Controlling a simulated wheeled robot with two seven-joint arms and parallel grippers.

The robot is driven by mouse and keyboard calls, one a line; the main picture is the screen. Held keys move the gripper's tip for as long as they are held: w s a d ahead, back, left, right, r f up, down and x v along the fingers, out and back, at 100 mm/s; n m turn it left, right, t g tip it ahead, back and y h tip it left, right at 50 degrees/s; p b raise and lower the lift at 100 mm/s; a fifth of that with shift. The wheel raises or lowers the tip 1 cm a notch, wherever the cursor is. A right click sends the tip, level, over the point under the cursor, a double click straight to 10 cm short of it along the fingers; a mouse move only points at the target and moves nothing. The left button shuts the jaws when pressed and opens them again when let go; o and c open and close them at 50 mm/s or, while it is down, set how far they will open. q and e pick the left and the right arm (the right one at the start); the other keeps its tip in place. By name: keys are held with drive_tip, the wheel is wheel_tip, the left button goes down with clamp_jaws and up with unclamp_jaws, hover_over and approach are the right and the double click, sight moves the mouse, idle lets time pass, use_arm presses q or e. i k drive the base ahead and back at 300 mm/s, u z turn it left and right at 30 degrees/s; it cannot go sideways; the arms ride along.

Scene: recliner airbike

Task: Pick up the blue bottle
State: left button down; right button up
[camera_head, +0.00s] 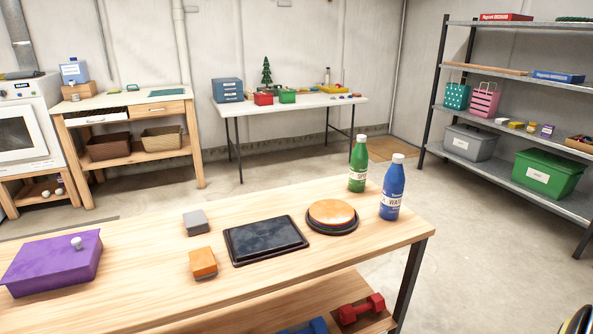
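The blue bottle (392,190) with a white cap and a white label stands upright near the right end of the wooden table (150,285). A green bottle (358,165) with a white cap stands close behind it to the left. Neither of my grippers shows in the head view, so I cannot see whether they are open or shut.
Left of the bottles are a stack of round plates (333,214), a black tray (264,240), an orange block (203,262), a grey block (196,222) and a purple box (52,264). A red dumbbell (361,309) lies on the lower shelf.

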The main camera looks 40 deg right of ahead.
sight(394, 182)
drive_tip(key=z, duration=1.8)
